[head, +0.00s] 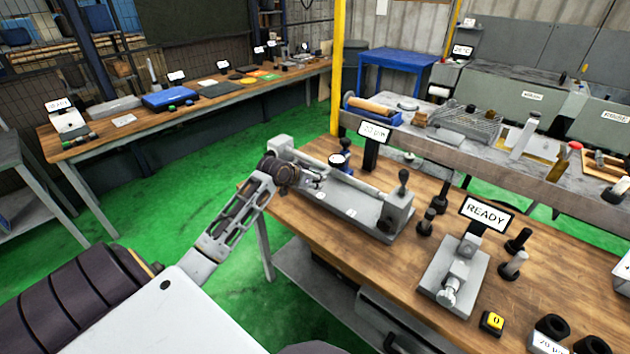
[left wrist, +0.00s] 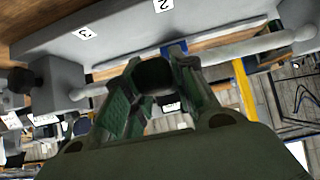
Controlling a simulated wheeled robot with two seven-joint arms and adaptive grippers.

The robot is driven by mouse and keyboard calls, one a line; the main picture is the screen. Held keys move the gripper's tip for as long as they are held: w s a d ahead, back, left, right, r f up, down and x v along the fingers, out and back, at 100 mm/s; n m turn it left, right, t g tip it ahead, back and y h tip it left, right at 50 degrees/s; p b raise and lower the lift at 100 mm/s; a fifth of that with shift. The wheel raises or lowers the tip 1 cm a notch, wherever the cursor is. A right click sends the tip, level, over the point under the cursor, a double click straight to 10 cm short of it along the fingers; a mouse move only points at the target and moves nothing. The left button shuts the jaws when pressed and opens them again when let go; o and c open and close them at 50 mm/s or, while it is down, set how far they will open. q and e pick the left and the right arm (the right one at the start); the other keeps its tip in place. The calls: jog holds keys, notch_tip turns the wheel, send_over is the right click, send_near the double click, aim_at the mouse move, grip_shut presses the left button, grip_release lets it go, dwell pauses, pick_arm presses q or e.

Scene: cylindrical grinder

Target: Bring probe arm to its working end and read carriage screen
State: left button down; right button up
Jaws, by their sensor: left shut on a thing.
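A grey bench fixture (head: 345,203) with a long rail and small number labels lies on the wooden table. A small carriage screen (head: 374,132) stands on a black post behind it; its text is too small to read surely. My left gripper (head: 312,179) is at the fixture's left end, by the rail. In the left wrist view, my left gripper (left wrist: 155,88) is shut with a dark round part (left wrist: 154,73) between its fingers. The fingers hide most of that part, so I cannot tell its full shape. A pale rod (left wrist: 235,48) runs behind the fingers. My right gripper is not in view.
A second fixture (head: 455,275) with a READY screen (head: 487,213) stands at the right, with several black-topped pegs around it. A yellow counter (head: 491,322) lies near the front edge. A yellow post (head: 338,75) rises behind the table. Green floor is free at the left.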

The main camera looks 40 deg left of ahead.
pick_arm(q)
jog(key=shift+f, duration=0.2)
jog(key=c, duration=1.2)
grip_release()
jog(key=shift+o, duration=0.2)
jog(key=v, duration=1.2)
